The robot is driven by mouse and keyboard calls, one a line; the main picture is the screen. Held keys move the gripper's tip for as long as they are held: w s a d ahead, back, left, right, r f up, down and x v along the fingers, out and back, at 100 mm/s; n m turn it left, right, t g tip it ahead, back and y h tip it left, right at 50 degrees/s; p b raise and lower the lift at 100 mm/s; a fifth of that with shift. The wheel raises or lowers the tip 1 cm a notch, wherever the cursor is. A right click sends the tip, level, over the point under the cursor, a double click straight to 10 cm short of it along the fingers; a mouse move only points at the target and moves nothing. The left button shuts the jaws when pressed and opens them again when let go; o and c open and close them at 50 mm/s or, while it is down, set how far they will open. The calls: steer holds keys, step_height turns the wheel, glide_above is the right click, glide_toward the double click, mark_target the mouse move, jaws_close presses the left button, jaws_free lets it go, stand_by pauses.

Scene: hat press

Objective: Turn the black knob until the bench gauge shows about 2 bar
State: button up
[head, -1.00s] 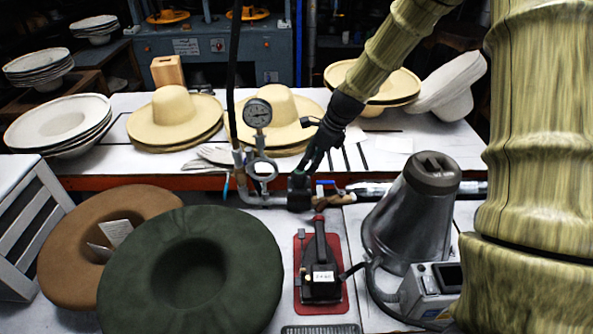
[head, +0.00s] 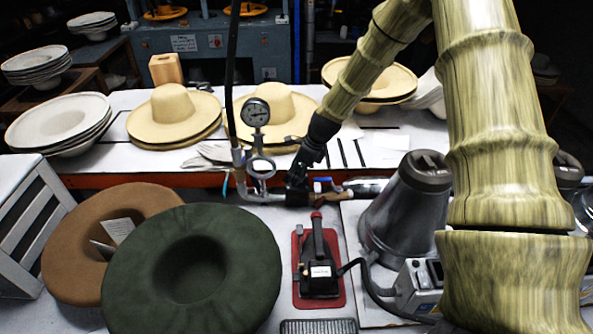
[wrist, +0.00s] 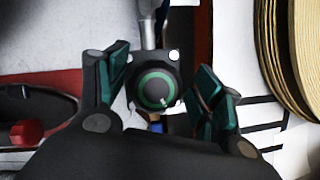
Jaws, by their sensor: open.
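The black knob (wrist: 155,88) faces the wrist camera, with a green ring and a short white mark at its lower right. My open gripper (wrist: 164,90) has one finger on each side of the knob, with visible gaps, and is not closed on it. In the head view my gripper (head: 296,180) is over the regulator on the pipe and hides most of the knob. The bench gauge (head: 256,112) stands upright on the pipe left of my gripper.
A pipe (head: 262,199) runs along the bench beside a blue-handled valve (head: 326,181). A black iron (head: 318,262) on a red mat and a grey metal cone (head: 398,218) stand in front. A dark green hat (head: 192,265) lies at front left. Straw hats (head: 173,112) lie behind.

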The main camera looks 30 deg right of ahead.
steer(key=shift+s+d+r, duration=0.1)
steer(key=shift+s+r, duration=0.15)
steer(key=shift+s, duration=0.05)
steer(key=shift+r, duration=0.1)
steer(key=shift+c, duration=1.2)
steer(key=c, duration=0.7)
steer(key=shift+w+n, duration=0.1)
steer(key=shift+n, duration=0.2)
steer(key=shift+c, duration=0.2)
